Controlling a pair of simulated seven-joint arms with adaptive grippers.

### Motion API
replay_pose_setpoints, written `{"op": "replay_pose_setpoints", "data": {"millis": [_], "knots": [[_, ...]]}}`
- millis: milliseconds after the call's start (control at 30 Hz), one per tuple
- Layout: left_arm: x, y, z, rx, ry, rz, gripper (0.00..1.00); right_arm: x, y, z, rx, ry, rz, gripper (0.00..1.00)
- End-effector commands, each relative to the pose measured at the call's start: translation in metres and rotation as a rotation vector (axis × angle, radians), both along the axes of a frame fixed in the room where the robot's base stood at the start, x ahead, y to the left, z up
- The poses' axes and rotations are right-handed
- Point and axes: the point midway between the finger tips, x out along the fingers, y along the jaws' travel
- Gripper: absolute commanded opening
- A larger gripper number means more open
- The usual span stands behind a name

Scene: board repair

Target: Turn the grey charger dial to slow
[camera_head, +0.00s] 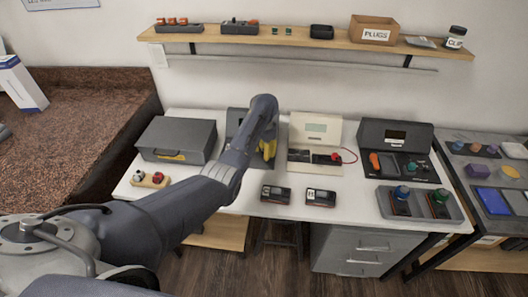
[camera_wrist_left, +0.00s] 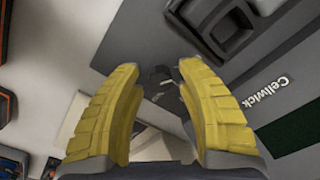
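A grey charger (camera_head: 233,119) stands at the back of the white table, largely hidden behind my left arm. In the left wrist view its dark grey panel (camera_wrist_left: 250,112) carries the name Cellwick. My left gripper (camera_head: 268,149) is over the charger's front, with its yellow fingers pointing at it. In the left wrist view the fingers of my left gripper (camera_wrist_left: 158,72) are apart. A small dark part (camera_wrist_left: 161,76), perhaps the dial, shows between the tips. Whether they touch it, and its setting, cannot be told. My right gripper is out of view.
A grey case (camera_head: 176,138) stands left of the charger. A cream device (camera_head: 316,128) with a red plug and cable is close on the right. A black device (camera_head: 394,134) stands farther right. Two small dark packs (camera_head: 276,194) lie in front. A shelf (camera_head: 285,39) hangs above.

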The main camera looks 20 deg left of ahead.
Motion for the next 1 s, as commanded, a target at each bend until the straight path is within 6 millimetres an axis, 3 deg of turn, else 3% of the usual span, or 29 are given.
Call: {"op": "replay_pose_setpoints", "data": {"millis": [33,300,667,1000], "knots": [[0.0,0.0001,0.0001,0.0,0.0,0.0,0.31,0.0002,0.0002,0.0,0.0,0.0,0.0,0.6],[0.0,0.0001,0.0002,0.0,0.0,0.0,0.0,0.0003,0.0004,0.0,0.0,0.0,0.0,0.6],[0.0001,0.0,0.0003,0.0,0.0,-0.028,0.0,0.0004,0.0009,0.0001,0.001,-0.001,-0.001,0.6],[0.0003,0.0003,0.0006,0.001,-0.001,-0.248,0.0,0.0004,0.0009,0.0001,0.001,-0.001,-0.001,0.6]]}}
